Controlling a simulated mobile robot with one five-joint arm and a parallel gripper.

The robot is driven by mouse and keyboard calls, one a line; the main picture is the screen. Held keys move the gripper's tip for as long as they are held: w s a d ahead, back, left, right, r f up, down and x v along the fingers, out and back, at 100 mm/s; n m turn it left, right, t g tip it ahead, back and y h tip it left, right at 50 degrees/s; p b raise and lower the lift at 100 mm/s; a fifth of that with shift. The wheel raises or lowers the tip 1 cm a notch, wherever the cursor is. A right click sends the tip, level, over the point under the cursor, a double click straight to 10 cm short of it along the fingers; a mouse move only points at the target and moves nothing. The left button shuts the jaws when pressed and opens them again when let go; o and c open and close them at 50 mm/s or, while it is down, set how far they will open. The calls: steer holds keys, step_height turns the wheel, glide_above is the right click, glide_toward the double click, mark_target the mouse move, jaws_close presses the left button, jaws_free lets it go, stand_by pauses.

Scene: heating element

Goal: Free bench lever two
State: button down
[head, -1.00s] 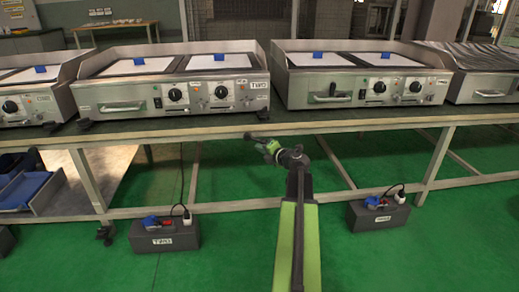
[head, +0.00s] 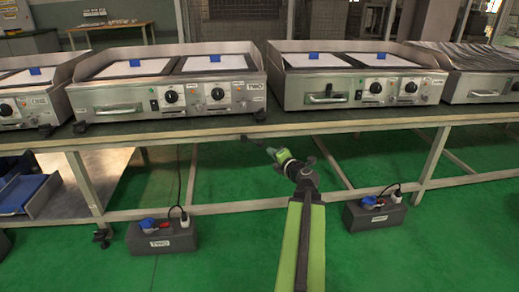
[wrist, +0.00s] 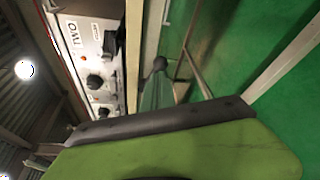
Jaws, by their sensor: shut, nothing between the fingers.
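The griddle marked TWO (head: 170,85) stands on the bench (head: 335,124), with its label, knobs and drawer handle facing me. My gripper (head: 247,139) is shut and empty, just below the bench's front edge under the right end of griddle TWO. In the wrist view its dark tip (wrist: 160,64) is beside the bench edge, with griddle TWO's panel (wrist: 92,50) to the left. I cannot make out a separate bench lever near the tip. A dark foot, perhaps a castor (head: 103,237), is at the bottom of the bench's left front leg.
A grey box marked TWO (head: 163,238) with a blue plug and cable sits on the green floor. Another grey box (head: 374,216) is to the right. A second griddle (head: 355,88) stands right of griddle TWO. A low bench rail crosses behind my arm.

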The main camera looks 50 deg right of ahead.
steer(key=s+d+r+m+g+h+p, duration=0.2)
steer(key=s+d+m+g+h+p, duration=0.3)
steer(key=d+m, duration=0.5)
steer(key=s+d+r+m+g+h+p, duration=0.25)
steer(key=s+d+m+g, duration=0.4)
steer(key=d+m, duration=0.4)
steer(key=w+a+f+m+g+y+p, duration=0.1)
steer(key=w+a+m+y+p, duration=0.5)
steer(key=a+y+p, duration=0.45)
steer(key=w+a+r+t+y+p, duration=0.1)
steer(key=w+a+r+p, duration=0.35)
steer(key=r+p, duration=0.35)
steer(key=w+a+r+t+p, duration=0.1)
steer(key=w+a+r+p, duration=0.35)
steer(key=p, duration=0.45)
steer(key=b, duration=1.1)
glide_above(260, 144)
steer(key=s, duration=0.1)
step_height(260, 144, down, 11)
steer(key=shift+a+g+b+x, duration=0.2)
steer(key=shift+g+b+x, duration=0.05)
steer(key=shift+b+x, duration=0.9)
steer(key=shift+w+r, duration=0.1)
steer(key=shift+r, duration=0.1)
